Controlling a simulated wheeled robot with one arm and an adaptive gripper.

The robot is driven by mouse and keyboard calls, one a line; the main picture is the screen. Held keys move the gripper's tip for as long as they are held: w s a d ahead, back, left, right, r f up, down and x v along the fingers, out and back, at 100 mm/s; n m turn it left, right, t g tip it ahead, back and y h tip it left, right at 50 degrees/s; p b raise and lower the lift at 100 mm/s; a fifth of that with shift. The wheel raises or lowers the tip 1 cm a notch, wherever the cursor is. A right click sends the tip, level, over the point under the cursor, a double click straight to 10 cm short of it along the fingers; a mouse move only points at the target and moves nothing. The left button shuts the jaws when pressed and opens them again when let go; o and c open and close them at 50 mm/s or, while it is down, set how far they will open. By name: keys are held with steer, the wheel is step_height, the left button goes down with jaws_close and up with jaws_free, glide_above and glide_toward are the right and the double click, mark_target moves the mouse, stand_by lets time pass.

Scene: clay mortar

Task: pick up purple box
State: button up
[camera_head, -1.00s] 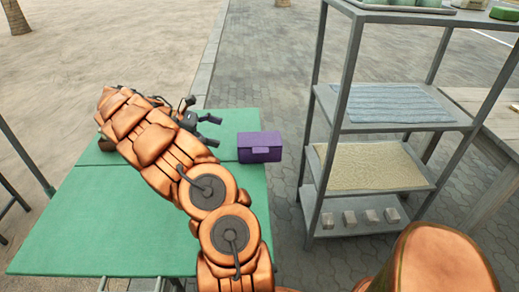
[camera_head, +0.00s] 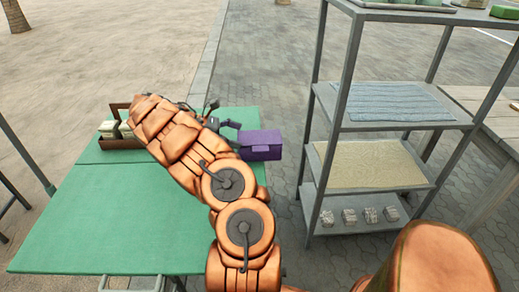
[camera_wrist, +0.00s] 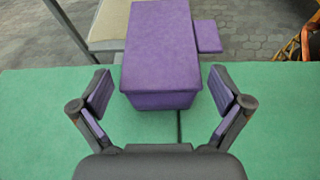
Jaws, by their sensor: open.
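The purple box (camera_head: 260,145) stands on the right edge of the green table (camera_head: 110,220). A lighter front flap shows on its side. In the wrist view the box (camera_wrist: 160,50) lies straight ahead, its near end between or just beyond my two fingers. My gripper (camera_head: 230,132) is open at the left side of the box in the head view. In the wrist view its fingers (camera_wrist: 162,98) are spread wide on both sides of the box's near end, with gaps left and right. The gripper does not visibly touch the box.
A brown wooden carrier (camera_head: 120,143) with pale green-topped items stands at the table's far left, partly behind my arm. A grey metal shelf (camera_head: 390,127) with a blue cloth, a beige mat and several small blocks stands to the right. Paved ground lies between.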

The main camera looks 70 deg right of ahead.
steer(key=shift+x, duration=1.25)
steer(key=shift+a, duration=0.1)
steer(key=shift+r, duration=0.1)
steer(key=c, duration=1.5)
steer(key=shift+c, duration=0.2)
